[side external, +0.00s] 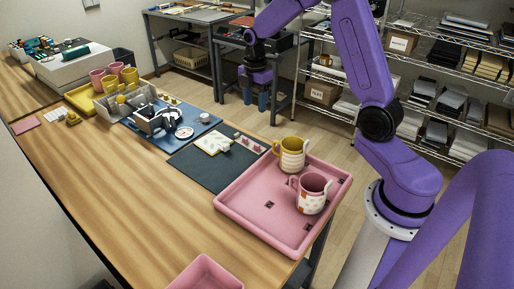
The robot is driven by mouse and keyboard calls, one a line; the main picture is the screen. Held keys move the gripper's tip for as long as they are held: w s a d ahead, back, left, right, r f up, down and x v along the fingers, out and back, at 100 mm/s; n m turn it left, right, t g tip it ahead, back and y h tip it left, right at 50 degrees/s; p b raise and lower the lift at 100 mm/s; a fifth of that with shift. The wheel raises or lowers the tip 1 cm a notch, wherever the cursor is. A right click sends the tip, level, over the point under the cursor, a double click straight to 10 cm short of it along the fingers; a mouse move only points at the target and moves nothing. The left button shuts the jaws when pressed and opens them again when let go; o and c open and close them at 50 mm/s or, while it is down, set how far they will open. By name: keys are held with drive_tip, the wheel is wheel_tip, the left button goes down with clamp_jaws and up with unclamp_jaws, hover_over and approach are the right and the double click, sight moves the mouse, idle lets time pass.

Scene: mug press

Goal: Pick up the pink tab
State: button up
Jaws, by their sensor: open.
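Small pink pieces (247,142) sit in a short row at the back right of the dark mat (208,172); they are too small to tell which is the pink tab. A flat pink piece (26,124) also lies at the far left of the table. My gripper (262,103), with blue fingers, points down, open and empty. In the picture it appears above and behind the row of pink pieces, clear of them. Its exact distance from them cannot be told.
A pink tray (250,219) holds a yellow-and-white mug (291,157) and a pink-and-white mug (311,196). A white square piece (213,144) lies on the dark mat. A blue mat (190,143) bears a metal press (153,119).

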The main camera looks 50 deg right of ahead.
hover_over(257, 145)
drive_tip(key=f, duration=1.1)
drive_tip(key=shift+a+f, duration=0.35)
drive_tip(key=shift+a, duration=0.05)
drive_tip(key=shift+d+f, duration=0.15)
drive_tip(key=shift+f, duration=0.75)
drive_tip(key=shift+d+f, duration=0.2)
drive_tip(key=shift+f, duration=0.75)
drive_tip(key=shift+d+f, duration=0.15)
drive_tip(key=shift+f, duration=0.75)
drive_tip(key=c, duration=0.9)
